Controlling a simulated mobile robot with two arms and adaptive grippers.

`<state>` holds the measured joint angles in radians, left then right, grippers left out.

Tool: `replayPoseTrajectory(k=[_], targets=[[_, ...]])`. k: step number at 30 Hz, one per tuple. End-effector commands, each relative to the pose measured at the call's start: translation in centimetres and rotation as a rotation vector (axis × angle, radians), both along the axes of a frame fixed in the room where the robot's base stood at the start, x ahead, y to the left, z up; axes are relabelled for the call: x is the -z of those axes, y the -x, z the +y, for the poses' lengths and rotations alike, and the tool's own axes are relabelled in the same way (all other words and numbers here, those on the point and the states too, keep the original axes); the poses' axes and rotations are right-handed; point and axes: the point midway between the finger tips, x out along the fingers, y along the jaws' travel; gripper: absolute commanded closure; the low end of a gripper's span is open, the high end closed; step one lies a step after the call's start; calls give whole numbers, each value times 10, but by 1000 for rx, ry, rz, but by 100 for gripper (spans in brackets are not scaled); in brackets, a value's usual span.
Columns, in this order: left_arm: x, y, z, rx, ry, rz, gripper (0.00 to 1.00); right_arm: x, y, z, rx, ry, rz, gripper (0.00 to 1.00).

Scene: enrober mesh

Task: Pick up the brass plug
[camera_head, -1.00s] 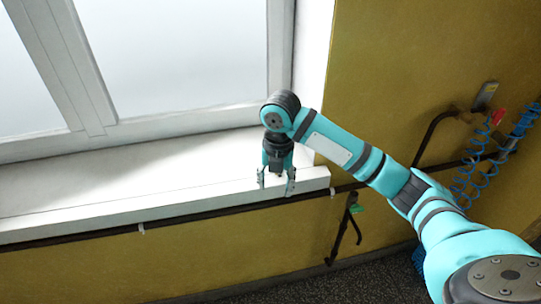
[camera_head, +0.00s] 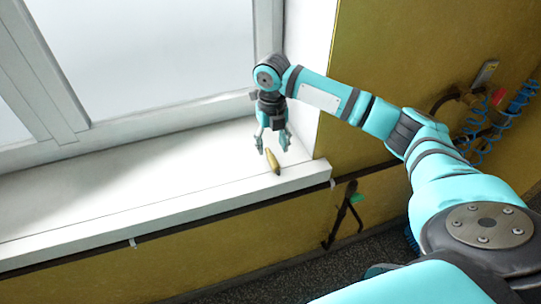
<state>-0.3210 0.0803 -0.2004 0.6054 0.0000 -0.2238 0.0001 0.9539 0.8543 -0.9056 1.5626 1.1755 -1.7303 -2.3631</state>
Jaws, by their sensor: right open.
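The brass plug (camera_head: 273,162) is a small tapered golden piece on the white window sill (camera_head: 150,191), near the sill's front edge and right end. My right gripper (camera_head: 272,146) is open and points down at the sill. Its two fingertips are just above and behind the plug in the picture, and one tip comes close to the plug's upper end. I cannot tell whether they touch. The left gripper is not in view.
The window (camera_head: 170,50) stands behind the sill, and a white wall reveal closes its right end. A dark pipe (camera_head: 110,246) runs below the sill's front edge. A valve handle (camera_head: 343,215) and blue coiled hoses (camera_head: 480,140) are on the yellow wall. The sill's left is clear.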

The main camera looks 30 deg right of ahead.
Motion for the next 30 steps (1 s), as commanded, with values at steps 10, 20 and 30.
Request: replayPoseTrajectory(k=[10,20,30], targets=[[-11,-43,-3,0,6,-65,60,30,0,-3,2,1,2,50],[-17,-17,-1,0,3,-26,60,68,-1,-6,1,1,-2,50],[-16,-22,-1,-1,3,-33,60,69,-1,-6,0,1,-3,67]])
